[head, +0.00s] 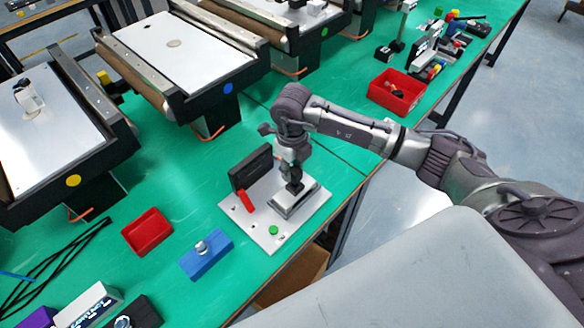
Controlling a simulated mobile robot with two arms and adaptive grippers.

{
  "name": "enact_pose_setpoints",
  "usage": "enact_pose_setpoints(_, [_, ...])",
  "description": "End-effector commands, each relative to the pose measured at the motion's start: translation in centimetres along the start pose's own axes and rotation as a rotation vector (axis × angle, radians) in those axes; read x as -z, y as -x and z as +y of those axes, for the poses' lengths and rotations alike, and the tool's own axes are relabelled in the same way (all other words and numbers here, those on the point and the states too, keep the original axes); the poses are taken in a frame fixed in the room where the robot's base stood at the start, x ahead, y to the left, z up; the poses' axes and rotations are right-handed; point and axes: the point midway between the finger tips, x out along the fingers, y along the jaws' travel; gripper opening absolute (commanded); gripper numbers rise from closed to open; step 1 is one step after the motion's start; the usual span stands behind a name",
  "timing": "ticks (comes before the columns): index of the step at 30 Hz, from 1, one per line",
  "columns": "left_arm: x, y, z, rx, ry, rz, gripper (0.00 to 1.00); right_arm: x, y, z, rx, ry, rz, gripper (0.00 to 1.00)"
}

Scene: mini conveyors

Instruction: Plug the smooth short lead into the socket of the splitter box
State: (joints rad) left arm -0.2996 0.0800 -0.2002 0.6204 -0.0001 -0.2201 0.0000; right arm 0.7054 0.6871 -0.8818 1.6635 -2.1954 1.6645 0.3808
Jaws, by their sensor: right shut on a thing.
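My right gripper (290,172) points down over the white board (235,215) on the green table. It is shut on a small dark piece (294,188), which may be the plug of the short lead; the fingers hide much of it. The dark piece is right above or touching a grey box (287,209) on the board, possibly the splitter box. I cannot tell whether it is in a socket. A dark upright block (250,168) and a red piece (246,201) are left of the gripper. My left gripper is not in view.
A green button (273,230) is on the board's front part. A red tray (146,232) and a blue block (206,255) with a metal knob stand to the left. Mini conveyors (180,50) line the back. A red bin (397,92) stands at the right.

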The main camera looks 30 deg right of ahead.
Motion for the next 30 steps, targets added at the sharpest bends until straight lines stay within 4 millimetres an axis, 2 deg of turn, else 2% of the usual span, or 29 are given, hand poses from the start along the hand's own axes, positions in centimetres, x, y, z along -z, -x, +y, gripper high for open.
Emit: enact_pose_setpoints(30, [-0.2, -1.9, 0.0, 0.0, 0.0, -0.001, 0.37, 0.0, -2.3, 0.0, 0.0, 0.001, 0.0, 0.0])
